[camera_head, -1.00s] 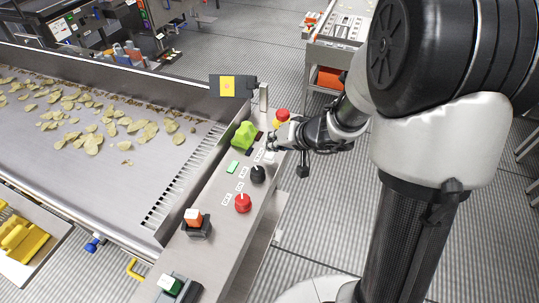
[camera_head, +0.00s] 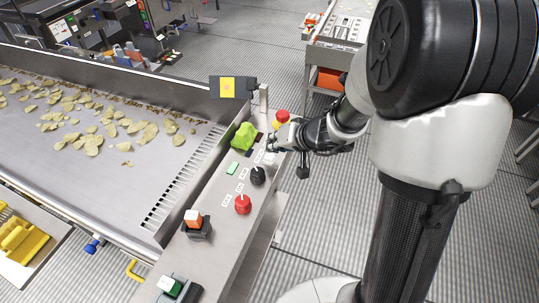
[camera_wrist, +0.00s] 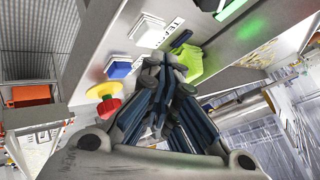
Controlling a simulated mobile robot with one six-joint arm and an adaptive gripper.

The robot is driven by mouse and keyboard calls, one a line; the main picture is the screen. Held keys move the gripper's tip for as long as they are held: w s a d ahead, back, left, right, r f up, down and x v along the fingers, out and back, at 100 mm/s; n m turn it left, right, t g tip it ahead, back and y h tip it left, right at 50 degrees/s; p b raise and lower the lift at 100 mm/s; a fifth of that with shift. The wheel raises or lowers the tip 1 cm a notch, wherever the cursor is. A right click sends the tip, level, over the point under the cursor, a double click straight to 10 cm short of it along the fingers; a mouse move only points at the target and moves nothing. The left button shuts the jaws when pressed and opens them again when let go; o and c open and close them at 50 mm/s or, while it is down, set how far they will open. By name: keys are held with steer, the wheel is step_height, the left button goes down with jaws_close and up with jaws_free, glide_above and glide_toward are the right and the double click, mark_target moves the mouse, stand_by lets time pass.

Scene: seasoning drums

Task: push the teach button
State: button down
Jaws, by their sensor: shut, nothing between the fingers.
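My gripper (camera_head: 272,143) is shut and empty, above the far part of the sloped control panel (camera_head: 222,232). In the wrist view its fingertips (camera_wrist: 164,62) show close to a blue square button (camera_wrist: 118,67) and a white square piece (camera_wrist: 148,30). A dark-lettered label (camera_wrist: 177,25), seemingly starting "TE", lies beside the white piece. I cannot tell which piece it names, or whether the fingertips touch anything. In the head view my gripper hides this part of the panel.
A lime-green lump (camera_head: 243,136) sits beside my gripper. A red-and-yellow emergency stop (camera_head: 282,116) is just beyond it. A green button (camera_head: 233,168), black knob (camera_head: 258,174) and red knob (camera_head: 243,204) are nearer. The chip conveyor (camera_head: 95,185) is left; open floor is right.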

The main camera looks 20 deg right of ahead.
mark_target(272, 154)
steer(key=shift+f, duration=0.1)
steer(key=shift+f+b, duration=0.3)
steer(key=shift+b, duration=0.5)
steer(key=shift+f+b, duration=0.5)
steer(key=shift+b, duration=0.35)
stand_by(0.4)
steer(key=shift+r, duration=0.15)
steer(key=shift+r+p, duration=0.4)
steer(key=shift+r, duration=0.35)
steer(key=shift+r+p, duration=1.5)
steer(key=shift+r, duration=1.05)
